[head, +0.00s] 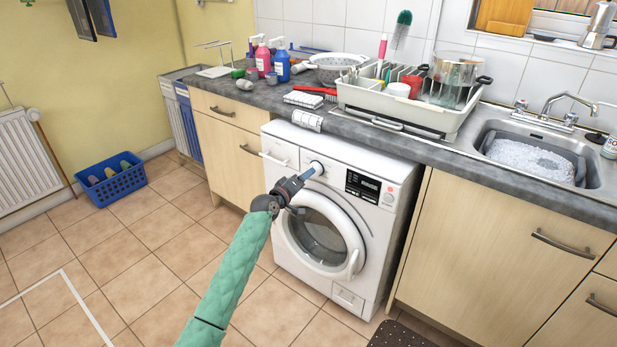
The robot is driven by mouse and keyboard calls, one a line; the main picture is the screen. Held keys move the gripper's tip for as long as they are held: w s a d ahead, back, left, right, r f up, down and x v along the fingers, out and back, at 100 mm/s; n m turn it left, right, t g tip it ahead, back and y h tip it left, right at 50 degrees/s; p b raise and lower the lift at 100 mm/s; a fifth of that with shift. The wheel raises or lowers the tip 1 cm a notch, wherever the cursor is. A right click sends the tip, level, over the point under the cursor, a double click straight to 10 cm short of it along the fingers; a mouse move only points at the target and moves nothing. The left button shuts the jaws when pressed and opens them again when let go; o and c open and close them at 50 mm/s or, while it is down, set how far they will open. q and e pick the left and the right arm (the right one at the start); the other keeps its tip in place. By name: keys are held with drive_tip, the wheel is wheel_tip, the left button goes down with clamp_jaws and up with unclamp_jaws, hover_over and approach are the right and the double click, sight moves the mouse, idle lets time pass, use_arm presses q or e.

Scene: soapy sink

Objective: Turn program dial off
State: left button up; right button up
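The white washing machine (285,159) stands under the grey worktop, its round door closed. The round program dial (317,167) is on its upper front panel, left of the black display (362,186). My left gripper (308,174), on the arm with the green sleeve, reaches up from the lower left to the dial. Its fingertips are at or very close to the dial and partly cover it. I cannot tell whether they touch or grip it, and the dial's pointer setting is too small to read. My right gripper is not in view.
Above the machine, the worktop (268,103) holds a dish rack (452,122), bottles and folded cloths. The sink (590,177) with suds is at right. A blue basket (112,184) stands on the floor at left. The tiled floor before the machine is mostly clear; a dark mat (398,336) lies at bottom.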

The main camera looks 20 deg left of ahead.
use_arm(q)
drive_tip(key=shift+v, duration=1.2)
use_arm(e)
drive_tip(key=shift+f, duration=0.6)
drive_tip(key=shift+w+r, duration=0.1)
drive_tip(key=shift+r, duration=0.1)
use_arm(q)
drive_tip(key=s+d+f+m+g+y+p, duration=0.1)
drive_tip(key=s+d+f+m+g+p, duration=0.1)
drive_tip(key=s, duration=1.7)
drive_tip(key=s+d+f+m+g+y+p, duration=0.1)
drive_tip(key=s+d+f+m+g+p, duration=0.2)
drive_tip(key=s, duration=1.6)
drive_tip(key=s+d+f+m+g+y+p, duration=0.1)
drive_tip(key=s+d+f+m+g+p, duration=0.2)
drive_tip(key=s+d+g, duration=0.6)
drive_tip(key=s+d+f+m, duration=0.2)
drive_tip(key=s, duration=0.9)
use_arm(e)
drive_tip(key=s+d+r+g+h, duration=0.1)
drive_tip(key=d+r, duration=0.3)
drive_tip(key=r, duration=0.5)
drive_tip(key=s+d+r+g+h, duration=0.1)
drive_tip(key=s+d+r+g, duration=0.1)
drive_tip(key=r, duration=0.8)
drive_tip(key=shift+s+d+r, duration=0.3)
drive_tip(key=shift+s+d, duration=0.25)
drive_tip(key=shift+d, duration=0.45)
